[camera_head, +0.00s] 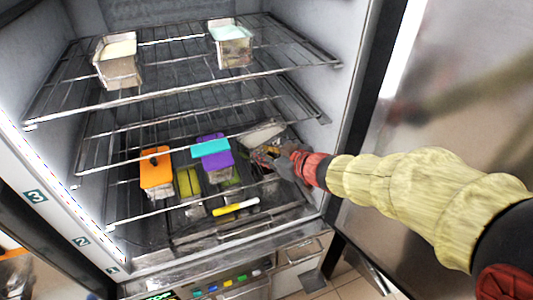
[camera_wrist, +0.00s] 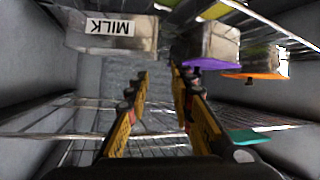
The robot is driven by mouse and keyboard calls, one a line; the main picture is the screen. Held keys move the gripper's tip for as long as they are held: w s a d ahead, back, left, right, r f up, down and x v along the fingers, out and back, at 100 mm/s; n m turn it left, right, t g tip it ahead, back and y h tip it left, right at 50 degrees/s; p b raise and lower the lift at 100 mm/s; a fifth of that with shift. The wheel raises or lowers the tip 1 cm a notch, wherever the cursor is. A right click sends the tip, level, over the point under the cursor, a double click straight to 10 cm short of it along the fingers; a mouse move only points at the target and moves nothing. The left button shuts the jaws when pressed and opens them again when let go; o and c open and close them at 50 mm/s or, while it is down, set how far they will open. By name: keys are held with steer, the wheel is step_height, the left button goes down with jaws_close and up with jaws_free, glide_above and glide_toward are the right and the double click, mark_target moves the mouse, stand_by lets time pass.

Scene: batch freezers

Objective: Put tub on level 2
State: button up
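The freezer has wire shelves beside number labels 3 (camera_head: 36,196), 2 (camera_head: 82,241) and 1 (camera_head: 112,269). My gripper (camera_head: 270,155) is inside at the right, below the top shelf. In the upside-down wrist view, its two fingers (camera_wrist: 160,73) are apart with nothing between them. A pale metal tub (camera_head: 262,134) is just behind the gripper; my gripper partly hides its surroundings. A metal tub with a MILK label (camera_wrist: 112,30) shows left of the fingers in the wrist view. I cannot tell which tub the task means.
Orange-lidded (camera_head: 155,168) and purple-lidded (camera_head: 216,158) tubs stand low inside. A teal slab (camera_head: 210,147) lies on wires above the purple lid. Two open tubs (camera_head: 118,72) (camera_head: 231,50) stand on the top shelf. The right freezer wall (camera_head: 350,60) is close to my arm.

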steer(key=s+d+r+m+h, duration=0.3)
steer(key=d+r+h, duration=0.1)
steer(key=d, duration=0.4)
steer(key=s+d+r+m+h, duration=0.3)
steer(key=s+d+h, duration=0.1)
steer(key=d, duration=0.3)
steer(key=s+f+m+g, duration=0.1)
steer(key=s+g, duration=0.1)
steer(key=s, duration=0.9)
steer(key=s+f+m+g, duration=0.1)
steer(key=s+f+g, duration=0.1)
steer(key=s, duration=0.9)
steer(key=shift+s+a+f+m+g+y, duration=0.3)
steer(key=shift+s+a+g+y, duration=0.1)
steer(key=shift+g, duration=0.2)
step_height(320, 180, down, 11)
steer(key=b, duration=1.1)
steer(key=shift+w, duration=0.1)
